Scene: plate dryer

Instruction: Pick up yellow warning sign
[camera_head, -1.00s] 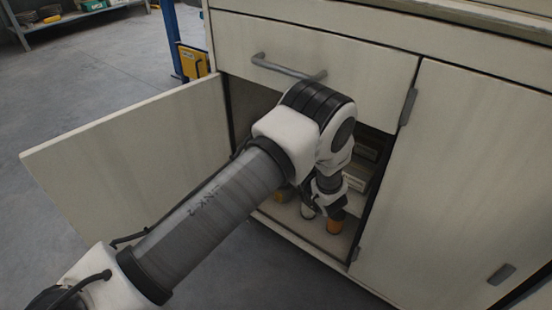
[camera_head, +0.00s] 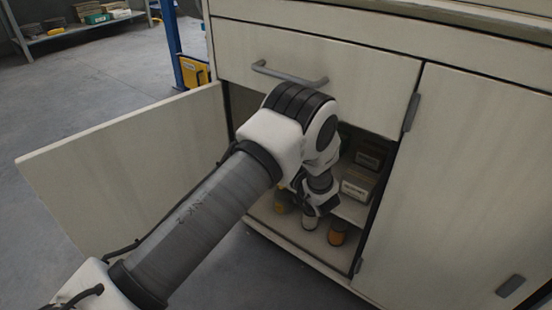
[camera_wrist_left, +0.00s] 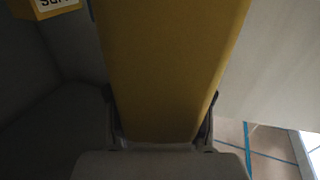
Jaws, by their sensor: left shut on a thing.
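In the left wrist view a broad yellow panel, which I take for the warning sign (camera_wrist_left: 165,60), fills the middle of the picture. My left gripper (camera_wrist_left: 160,125) is shut on it, with one dark finger along each side of the panel. No lettering shows on the held face. My right gripper is in neither view.
The open cabinet door (camera_head: 120,165) stands left of my arm. A lettered yellow box (camera_wrist_left: 40,8) shows at the wrist view's top left. The drawer handle (camera_head: 290,74) juts above.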

